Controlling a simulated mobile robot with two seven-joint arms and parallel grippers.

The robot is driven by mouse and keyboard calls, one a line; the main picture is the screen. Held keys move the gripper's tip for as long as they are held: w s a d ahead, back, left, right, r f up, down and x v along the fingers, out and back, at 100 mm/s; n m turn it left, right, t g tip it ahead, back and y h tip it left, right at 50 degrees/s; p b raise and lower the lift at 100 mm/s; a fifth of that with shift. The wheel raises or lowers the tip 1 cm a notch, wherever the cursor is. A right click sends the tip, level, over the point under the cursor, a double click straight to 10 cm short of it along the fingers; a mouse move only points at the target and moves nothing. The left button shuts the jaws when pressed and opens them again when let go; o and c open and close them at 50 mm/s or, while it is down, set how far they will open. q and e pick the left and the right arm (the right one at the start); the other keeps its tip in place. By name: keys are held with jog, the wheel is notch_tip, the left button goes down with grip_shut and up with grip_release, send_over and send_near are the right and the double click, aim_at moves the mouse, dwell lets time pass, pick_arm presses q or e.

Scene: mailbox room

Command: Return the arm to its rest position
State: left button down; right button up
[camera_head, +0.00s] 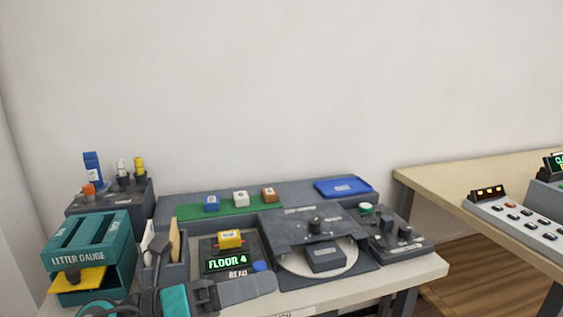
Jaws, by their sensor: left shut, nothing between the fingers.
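My left gripper (268,283) comes in low from the left, at the front edge of the table (420,268). Its fingers are shut with nothing held, and they point right. It is in front of the reader with the green "FLOOR 4" display (227,262). My right gripper is not in view. A yellow block (229,239) sits on top of the reader, and a blue button (261,266) is just above the gripper in the picture.
The teal letter gauge (115,240) stands at left, beside a holder with envelopes (174,240). Behind are several small blocks on a green mat (190,211) and a blue tray (343,187). A round plate (290,262) and knob panel (405,245) are right. A second table (440,176) stands farther right.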

pick_arm(q)
jog(key=w+a+f+n+t+y+p, duration=0.15)
jog(key=a+f+n+t+y, duration=0.4)
jog(key=n, duration=0.85)
jog(key=w+a+f+n+t+y+p, duration=0.15)
jog(key=a+f+n+t+y, duration=0.45)
jog(key=n, duration=0.8)
jog(key=s+a+f+n+g+y+p, duration=0.2)
jog(key=s+f+n+g+y, duration=0.3)
jog(key=s+f+n, duration=0.6)
notch_tip(320, 180, down, 4)
jog(key=shift+s+a+f+g+p, duration=0.2)
jog(key=shift+s+a+g+p, duration=0.2)
jog(key=shift+s+g, duration=0.15)
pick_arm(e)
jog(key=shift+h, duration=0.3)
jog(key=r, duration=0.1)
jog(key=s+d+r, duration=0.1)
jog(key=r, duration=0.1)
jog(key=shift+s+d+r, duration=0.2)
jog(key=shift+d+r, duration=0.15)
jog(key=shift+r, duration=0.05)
